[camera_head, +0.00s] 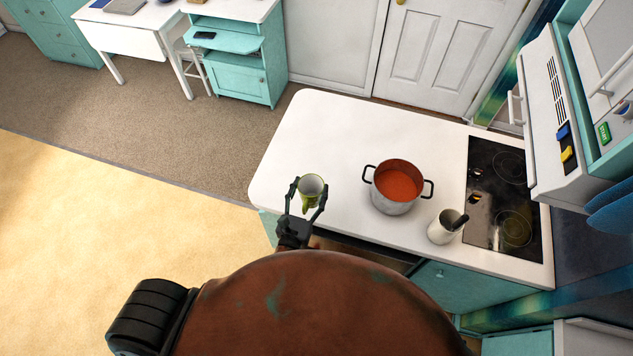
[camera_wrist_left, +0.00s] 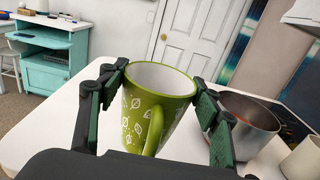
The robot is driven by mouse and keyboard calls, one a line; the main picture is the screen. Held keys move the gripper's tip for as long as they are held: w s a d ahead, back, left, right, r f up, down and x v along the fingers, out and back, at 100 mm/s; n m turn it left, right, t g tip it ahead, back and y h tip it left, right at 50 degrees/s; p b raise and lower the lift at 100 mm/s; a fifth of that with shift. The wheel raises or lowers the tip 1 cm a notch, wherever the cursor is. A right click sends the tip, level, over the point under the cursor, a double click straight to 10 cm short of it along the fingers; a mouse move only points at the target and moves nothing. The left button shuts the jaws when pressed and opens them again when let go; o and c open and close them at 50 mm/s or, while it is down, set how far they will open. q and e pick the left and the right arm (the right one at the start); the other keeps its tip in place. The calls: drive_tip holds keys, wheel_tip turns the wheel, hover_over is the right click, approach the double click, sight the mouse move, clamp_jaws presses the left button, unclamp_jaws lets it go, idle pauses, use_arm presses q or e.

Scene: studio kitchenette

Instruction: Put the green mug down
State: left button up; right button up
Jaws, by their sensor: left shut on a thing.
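The green mug (camera_head: 311,186) has a white inside and white leaf prints, and it is upright at the left part of the white counter (camera_head: 290,134). My left gripper (camera_head: 308,193) is shut on it, one finger on each side. In the left wrist view the mug (camera_wrist_left: 158,100) sits between the fingers of the left gripper (camera_wrist_left: 160,95), with its handle toward me. Its base is hidden by the gripper, so I cannot tell whether it touches the counter. My right gripper does not show.
A pot (camera_head: 394,200) with red contents stands right of the mug. A white holder (camera_head: 442,228) with a dark utensil stands beyond it, beside the black cooktop (camera_head: 490,220). The counter behind and left of the mug is clear.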

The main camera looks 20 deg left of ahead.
sight(313, 182)
use_arm(q)
drive_tip(key=w+f, duration=0.1)
drive_tip(key=w, duration=0.1)
drive_tip(key=w+f+b, duration=0.1)
drive_tip(key=w, duration=0.1)
drive_tip(key=w+f+b, duration=0.1)
drive_tip(key=w, duration=0.1)
drive_tip(key=shift+w+a+f, duration=0.15)
drive_tip(key=shift+w+f, duration=0.05)
drive_tip(key=shift+w, duration=0.1)
drive_tip(key=w+f+b, duration=0.4)
drive_tip(key=f+b, duration=0.4)
drive_tip(key=shift+w+a, duration=0.1)
drive_tip(key=shift+f, duration=0.2)
drive_tip(key=o, duration=1.4)
drive_tip(key=shift+f, duration=0.15)
drive_tip(key=o, duration=0.5)
